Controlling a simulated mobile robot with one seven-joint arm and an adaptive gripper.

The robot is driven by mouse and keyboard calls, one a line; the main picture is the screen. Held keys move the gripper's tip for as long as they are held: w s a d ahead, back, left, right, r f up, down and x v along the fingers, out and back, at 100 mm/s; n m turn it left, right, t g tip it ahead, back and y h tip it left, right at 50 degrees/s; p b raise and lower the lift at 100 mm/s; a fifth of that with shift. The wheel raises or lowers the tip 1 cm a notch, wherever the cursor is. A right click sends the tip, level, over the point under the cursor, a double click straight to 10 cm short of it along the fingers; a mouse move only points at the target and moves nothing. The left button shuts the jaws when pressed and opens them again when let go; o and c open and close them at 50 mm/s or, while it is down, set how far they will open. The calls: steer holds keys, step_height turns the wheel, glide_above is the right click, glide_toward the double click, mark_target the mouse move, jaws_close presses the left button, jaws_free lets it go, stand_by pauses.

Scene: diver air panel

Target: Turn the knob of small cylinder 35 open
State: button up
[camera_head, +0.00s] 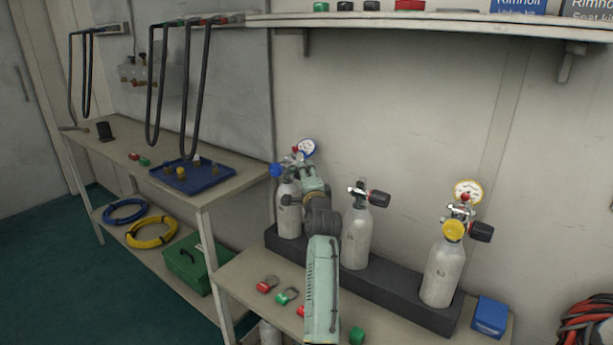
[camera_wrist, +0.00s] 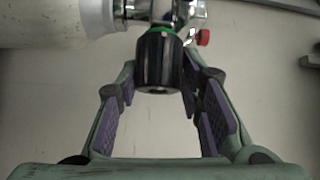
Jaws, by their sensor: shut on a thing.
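A small pale grey cylinder (camera_head: 288,219) stands at the left end of the dark rack; no number on it is readable. Its valve is partly hidden by my gripper (camera_head: 308,178) in the head view. In the wrist view, the black knob (camera_wrist: 158,64) with a green ring sits on a chrome valve (camera_wrist: 180,12) beside the white cylinder neck (camera_wrist: 98,14). My gripper (camera_wrist: 158,75) has its purple-padded fingers on either side of the knob and is shut on it.
A middle cylinder (camera_head: 356,238) and a right cylinder (camera_head: 441,272) stand in the same dark rack (camera_head: 385,289), each with a black knob.

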steer(key=c, duration=0.4)
steer(key=f+b, duration=0.1)
steer(key=b, duration=0.2)
steer(key=shift+n+t+b, duration=0.4)
steer(key=n+t+y+b, duration=0.1)
steer(key=n+b, duration=0.1)
steer(key=b, duration=0.5)
steer(key=shift+t, duration=0.3)
steer(key=n+b, duration=0.1)
steer(key=b, duration=0.1)
steer(key=shift+r+t+y+b, duration=0.25)
steer(key=shift+t+y+b, duration=0.05)
steer(key=shift+b, duration=0.1)
steer(key=shift+r, duration=0.2)
steer(key=o, duration=1.1)
steer(key=shift+o, duration=0.2)
